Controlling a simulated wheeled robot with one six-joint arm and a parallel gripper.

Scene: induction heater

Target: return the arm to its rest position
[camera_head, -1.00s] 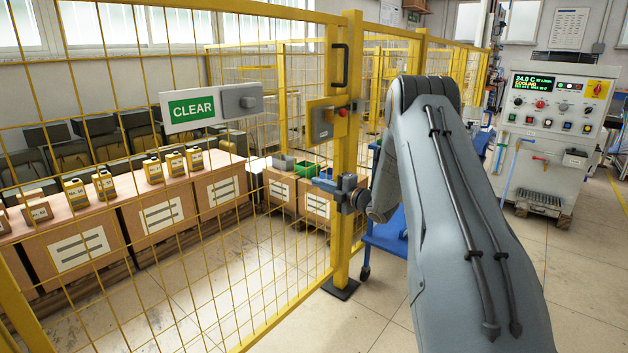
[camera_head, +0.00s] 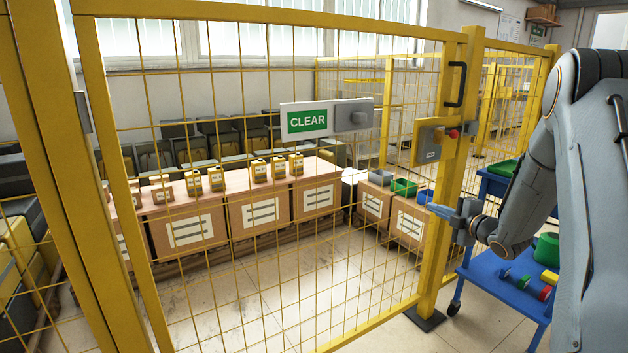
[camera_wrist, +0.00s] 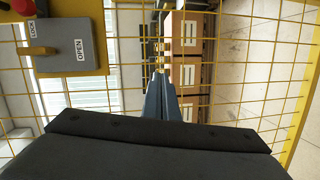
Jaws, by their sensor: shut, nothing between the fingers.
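My gripper (camera_head: 446,212) is at the right of the head view, beside the yellow post of the mesh fence, pointing left. In the wrist view my gripper (camera_wrist: 160,78) has its two fingers together, with nothing between them. The fingers point at the yellow mesh, with boxes behind it. I cannot tell how near the fingertips are to the mesh. My arm fills the right edge of the head view, bent at the elbow.
The yellow fence post (camera_head: 450,180) carries a lock box (camera_head: 430,142) with a red button, also in the wrist view (camera_wrist: 65,40). A CLEAR sign (camera_head: 308,120) hangs on the mesh. A blue cart (camera_head: 497,292) with coloured parts stands below my arm.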

